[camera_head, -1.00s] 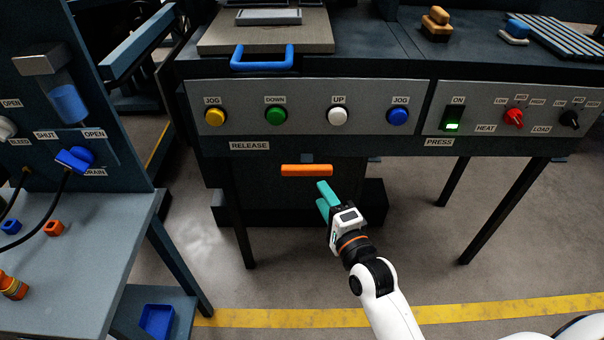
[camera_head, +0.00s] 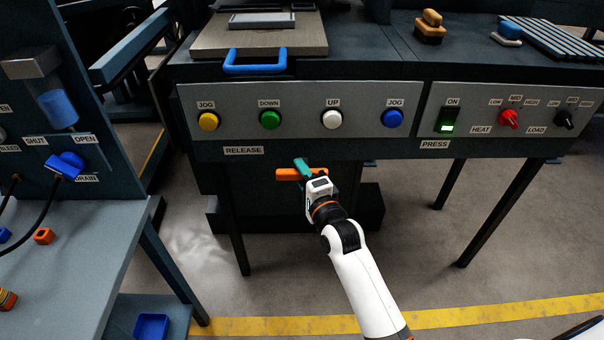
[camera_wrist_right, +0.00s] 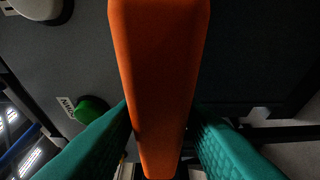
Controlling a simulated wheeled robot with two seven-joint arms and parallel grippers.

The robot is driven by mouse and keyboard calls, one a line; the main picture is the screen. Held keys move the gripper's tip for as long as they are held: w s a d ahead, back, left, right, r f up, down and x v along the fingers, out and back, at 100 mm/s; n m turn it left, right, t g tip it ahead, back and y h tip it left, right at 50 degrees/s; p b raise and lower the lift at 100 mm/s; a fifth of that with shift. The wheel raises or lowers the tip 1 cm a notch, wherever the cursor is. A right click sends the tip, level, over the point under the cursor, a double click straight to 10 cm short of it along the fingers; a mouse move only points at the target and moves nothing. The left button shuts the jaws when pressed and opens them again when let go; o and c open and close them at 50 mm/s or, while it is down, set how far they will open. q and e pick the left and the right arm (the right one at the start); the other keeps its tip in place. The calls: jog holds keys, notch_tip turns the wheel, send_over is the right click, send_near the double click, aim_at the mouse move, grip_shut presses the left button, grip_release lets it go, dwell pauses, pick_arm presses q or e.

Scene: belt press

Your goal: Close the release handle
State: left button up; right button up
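The release handle is an orange bar (camera_head: 288,174) below the RELEASE label, under the front panel of the press. In the right wrist view the orange bar (camera_wrist_right: 160,80) runs from top to bottom between the two teal fingers (camera_wrist_right: 161,130). One finger is on each side, close to the bar's edges. Narrow gaps show low down, so the fingers look open around it; contact at the tips is unclear. My left gripper is not in view.
The control panel above carries yellow (camera_head: 208,121), green (camera_head: 269,119), white (camera_head: 331,119) and blue (camera_head: 392,118) buttons. A blue handle (camera_head: 255,69) juts out above them. Press legs (camera_head: 503,210) stand on the right. A grey bench (camera_head: 75,250) is at left.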

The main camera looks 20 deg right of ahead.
grip_shut()
jog(key=shift+w+d+r, duration=0.1)
jog(key=shift+w, duration=0.2)
jog(key=w, duration=0.2)
jog(key=w+d, duration=0.1)
jog(key=shift+w+p, duration=0.35)
jog(key=shift+p, duration=0.05)
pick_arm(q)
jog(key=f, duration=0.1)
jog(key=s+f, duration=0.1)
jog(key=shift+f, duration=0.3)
pick_arm(e)
jog(key=shift+o, duration=1.6)
grip_release()
jog(key=shift+s, duration=0.15)
jog(key=shift+s, duration=0.3)
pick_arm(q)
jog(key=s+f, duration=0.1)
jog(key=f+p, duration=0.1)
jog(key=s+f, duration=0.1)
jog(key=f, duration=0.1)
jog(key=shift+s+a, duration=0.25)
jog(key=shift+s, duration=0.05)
pick_arm(e)
jog(key=s+d, duration=0.1)
jog(key=s, duration=1)
jog(key=shift+d, duration=0.2)
